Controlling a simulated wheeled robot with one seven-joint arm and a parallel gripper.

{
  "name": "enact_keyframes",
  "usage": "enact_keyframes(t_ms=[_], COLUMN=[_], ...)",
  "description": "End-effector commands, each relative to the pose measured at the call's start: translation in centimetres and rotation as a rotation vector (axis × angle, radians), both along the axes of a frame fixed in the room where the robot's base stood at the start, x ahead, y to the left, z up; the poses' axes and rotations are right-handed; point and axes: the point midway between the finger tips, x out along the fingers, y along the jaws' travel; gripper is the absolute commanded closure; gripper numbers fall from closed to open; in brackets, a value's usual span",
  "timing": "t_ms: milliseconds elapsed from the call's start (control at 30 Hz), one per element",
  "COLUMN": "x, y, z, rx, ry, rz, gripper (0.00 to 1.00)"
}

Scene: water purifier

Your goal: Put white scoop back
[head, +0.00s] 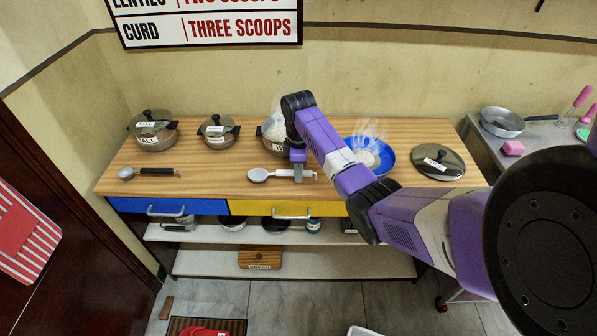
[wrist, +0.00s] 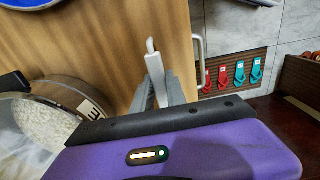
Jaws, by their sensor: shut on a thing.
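The white scoop (head: 258,175) is near the front edge of the wooden counter, its bowl pointing left and its handle running right. My gripper (head: 298,174) points down and is shut on the scoop's handle. I cannot tell whether the scoop touches the counter or hangs just above it. In the wrist view the white handle (wrist: 154,68) stands out between the grey fingers of my gripper (wrist: 160,92); the scoop's bowl is hidden there.
An open pot (head: 272,142) of white grains stands behind my gripper. A blue bowl (head: 384,152) with white contents is to its right, partly behind my arm. Two lidded pots (head: 153,140) (head: 217,138), a loose lid (head: 440,165) and a black-handled scoop (head: 126,173) are also on the counter.

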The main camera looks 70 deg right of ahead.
Motion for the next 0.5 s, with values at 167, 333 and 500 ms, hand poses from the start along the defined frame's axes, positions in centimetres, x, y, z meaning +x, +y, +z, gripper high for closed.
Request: enact_keyframes(t_ms=[167, 333, 500], x=[0.02, 0.03, 0.02], y=[-0.02, 0.0, 0.0], z=[0.02, -0.31, -0.25], rx=[-0.001, 0.0, -0.001], ry=[-0.001, -0.001, -0.001], rz=[0.0, 0.0, 0.0], gripper=[1.0, 1.0, 0.61])
